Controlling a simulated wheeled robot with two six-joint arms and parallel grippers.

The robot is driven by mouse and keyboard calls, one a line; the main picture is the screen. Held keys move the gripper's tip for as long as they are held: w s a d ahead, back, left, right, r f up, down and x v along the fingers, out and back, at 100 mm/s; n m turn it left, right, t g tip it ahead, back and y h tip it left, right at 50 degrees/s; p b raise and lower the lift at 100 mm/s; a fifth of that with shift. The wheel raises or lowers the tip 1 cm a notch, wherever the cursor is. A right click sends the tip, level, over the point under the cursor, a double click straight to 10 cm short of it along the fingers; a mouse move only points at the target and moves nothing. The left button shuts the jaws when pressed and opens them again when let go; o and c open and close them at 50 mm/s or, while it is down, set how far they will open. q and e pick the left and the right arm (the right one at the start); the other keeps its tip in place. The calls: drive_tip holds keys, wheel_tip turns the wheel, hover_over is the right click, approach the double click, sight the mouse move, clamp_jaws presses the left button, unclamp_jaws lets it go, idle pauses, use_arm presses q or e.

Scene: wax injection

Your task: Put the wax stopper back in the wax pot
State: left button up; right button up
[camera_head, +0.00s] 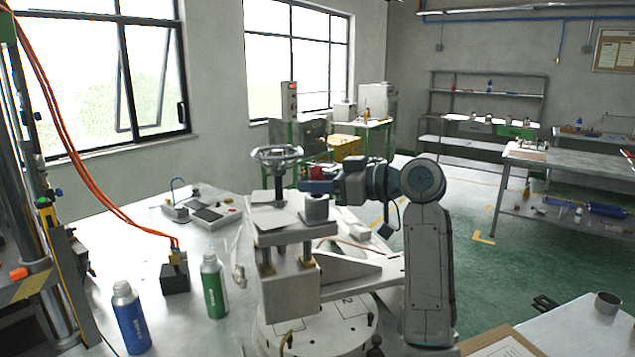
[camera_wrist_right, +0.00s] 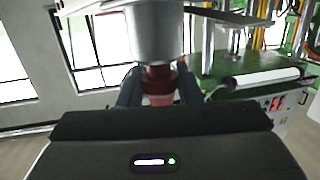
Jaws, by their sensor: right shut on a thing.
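My right gripper (camera_head: 318,187) reaches in from the right in the head view, and its fingers are shut on the red wax stopper (camera_head: 316,173). The grey cylindrical wax pot (camera_head: 316,208) stands directly below the fingers, on the raised metal plate of the press. In the right wrist view my right gripper (camera_wrist_right: 158,90) has a finger on each side of the dark red stopper (camera_wrist_right: 158,79). The grey pot (camera_wrist_right: 155,32) appears right against the stopper there. I cannot tell how deep the stopper sits in the pot. My left gripper is not in view.
A handwheel (camera_head: 277,154) rises beside the pot on the press plate (camera_head: 282,232). A blue bottle (camera_head: 131,318) and a green bottle (camera_head: 214,287) stand on the metal table at the left. Orange hoses (camera_head: 100,204) run down to a dark block (camera_head: 175,279).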

drive_tip(key=shift+f+b, duration=0.45)
drive_tip(key=shift+f, duration=0.25)
drive_tip(key=o, duration=1)
drive_tip(key=shift+o, duration=0.2)
drive_tip(key=shift+d, duration=0.1)
drive_tip(key=shift+s+d, duration=0.15)
drive_tip(key=shift+d, duration=0.15)
drive_tip(key=b+v, duration=0.3)
drive_tip(key=v, duration=0.7)
drive_tip(key=shift+b, duration=0.4)
